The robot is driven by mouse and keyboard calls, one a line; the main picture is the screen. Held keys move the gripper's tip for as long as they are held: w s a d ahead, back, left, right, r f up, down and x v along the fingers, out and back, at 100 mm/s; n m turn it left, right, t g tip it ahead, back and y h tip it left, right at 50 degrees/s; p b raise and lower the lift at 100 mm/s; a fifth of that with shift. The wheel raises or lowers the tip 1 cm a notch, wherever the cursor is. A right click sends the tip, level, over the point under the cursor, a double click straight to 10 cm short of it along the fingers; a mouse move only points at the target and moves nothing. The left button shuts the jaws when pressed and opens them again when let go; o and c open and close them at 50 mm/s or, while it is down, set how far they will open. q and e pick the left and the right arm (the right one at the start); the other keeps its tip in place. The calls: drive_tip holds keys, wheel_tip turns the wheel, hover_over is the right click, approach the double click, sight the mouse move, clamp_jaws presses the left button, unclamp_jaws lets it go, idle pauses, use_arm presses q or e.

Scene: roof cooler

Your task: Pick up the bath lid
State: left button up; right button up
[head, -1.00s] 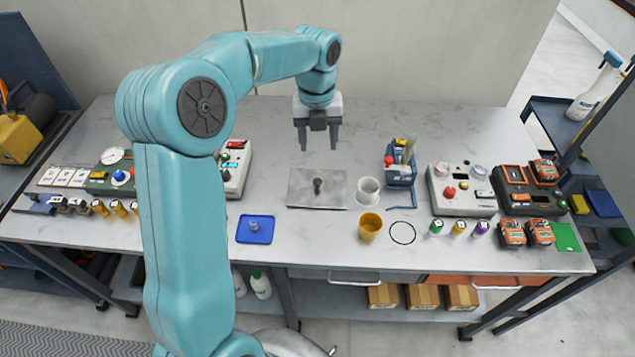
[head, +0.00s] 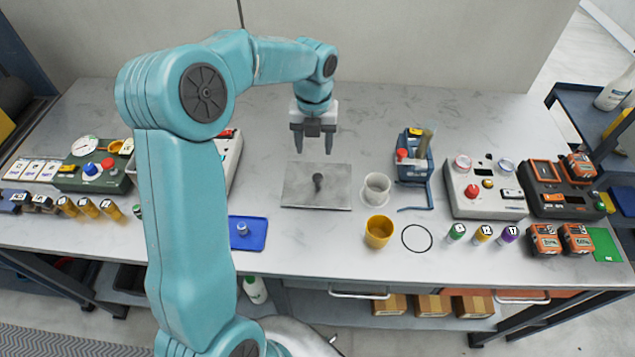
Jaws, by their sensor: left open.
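A flat grey square plate with a dark knob in its middle, which looks like the bath lid (head: 300,190), lies on the light worktop. My left gripper (head: 314,149) hangs above the worktop just behind the plate's far edge in the picture, fingers pointing down. Its two fingers are apart with nothing between them. The knob stands up clear of the fingers. What lies under the plate is hidden. My right gripper is not in view.
Right of the plate stand a white cup (head: 376,188), a yellow cup (head: 378,232) and a blue tool holder (head: 413,160). A blue tray (head: 257,236) lies front left. The worktop (head: 430,105) behind is clear.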

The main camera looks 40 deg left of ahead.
use_arm(q)
hover_over(317, 177)
drive_tip(key=a, duration=0.1)
wheel_tip(317, 177, down, 5)
drive_tip(key=shift+w+r, duration=0.1)
drive_tip(key=shift+w, duration=0.05)
drive_tip(key=shift+d+f, duration=0.15)
drive_tip(key=shift+f, duration=0.2)
drive_tip(key=f, duration=0.2)
drive_tip(key=f+p, duration=0.1)
drive_tip(key=shift+d+f, duration=0.35)
drive_tip(key=shift+d, duration=0.05)
drive_tip(key=shift+a+f, duration=0.15)
drive_tip(key=shift+f, duration=0.25)
drive_tip(key=shift+r, duration=0.1)
drive_tip(key=c, duration=0.3)
clamp_jaws()
